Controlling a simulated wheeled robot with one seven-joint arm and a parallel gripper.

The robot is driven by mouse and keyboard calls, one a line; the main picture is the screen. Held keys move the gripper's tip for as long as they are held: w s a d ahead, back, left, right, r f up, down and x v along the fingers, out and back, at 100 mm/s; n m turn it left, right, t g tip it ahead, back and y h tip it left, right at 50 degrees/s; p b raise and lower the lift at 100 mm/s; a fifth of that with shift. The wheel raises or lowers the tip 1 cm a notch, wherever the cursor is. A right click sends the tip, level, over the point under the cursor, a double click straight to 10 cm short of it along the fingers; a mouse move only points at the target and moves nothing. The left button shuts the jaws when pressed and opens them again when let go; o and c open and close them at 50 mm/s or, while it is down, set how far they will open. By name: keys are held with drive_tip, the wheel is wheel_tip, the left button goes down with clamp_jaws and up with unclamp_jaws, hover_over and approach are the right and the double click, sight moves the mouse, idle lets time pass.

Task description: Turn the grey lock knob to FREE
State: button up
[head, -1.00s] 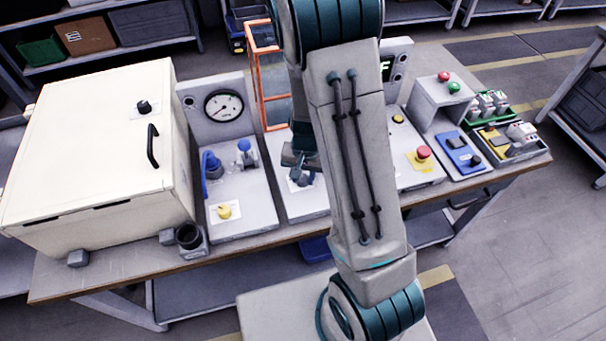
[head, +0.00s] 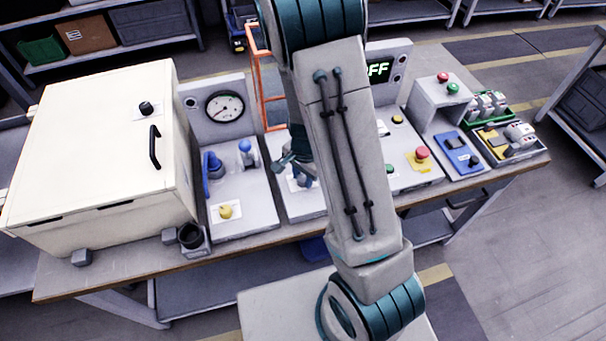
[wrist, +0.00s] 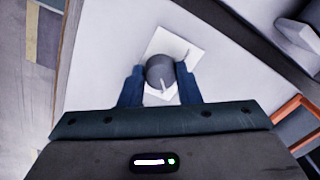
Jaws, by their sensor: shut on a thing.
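The grey lock knob (wrist: 160,72) sits on a white label plate (wrist: 178,48) on a light panel. In the wrist view it is between the two blue fingers of my gripper (wrist: 160,84), which is shut on it. A pale pointer line on the knob points toward the gripper body, down in the picture. The lettering on the plate cannot be read. In the head view my gripper (head: 300,172) is over the middle panel (head: 305,205), and my arm hides much of that panel and most of the knob.
A cream cabinet (head: 90,140) stands at the left, beside a panel with a gauge (head: 225,107) and yellow knob (head: 225,211). An orange frame (head: 262,90) rises behind my gripper. To the right are a display (head: 378,69), a red button (head: 422,153) and a blue device (head: 458,150).

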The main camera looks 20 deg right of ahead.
idle(0.3)
drive_tip(key=o, duration=1)
drive_tip(key=shift+r, duration=0.1)
drive_tip(key=r, duration=0.4)
drive_tip(key=r+p, duration=0.1)
drive_tip(key=r, duration=0.8)
drive_tip(key=shift+s+d+r+p, duration=0.15)
drive_tip(key=shift+s+r+p, duration=0.1)
drive_tip(key=shift+r+p, duration=0.15)
drive_tip(key=s+r+n+t, duration=0.1)
drive_tip(key=s+r+n, duration=0.2)
drive_tip(key=s+r, duration=0.1)
drive_tip(key=s+r+n+t, duration=0.1)
drive_tip(key=s+r+n, duration=0.3)
drive_tip(key=s+r, duration=0.1)
drive_tip(key=s+r+n+t, duration=0.1)
drive_tip(key=s+r+n, duration=0.3)
drive_tip(key=r, duration=0.1)
drive_tip(key=shift+s+a+r, duration=0.2)
drive_tip(key=shift+s+r, duration=0.1)
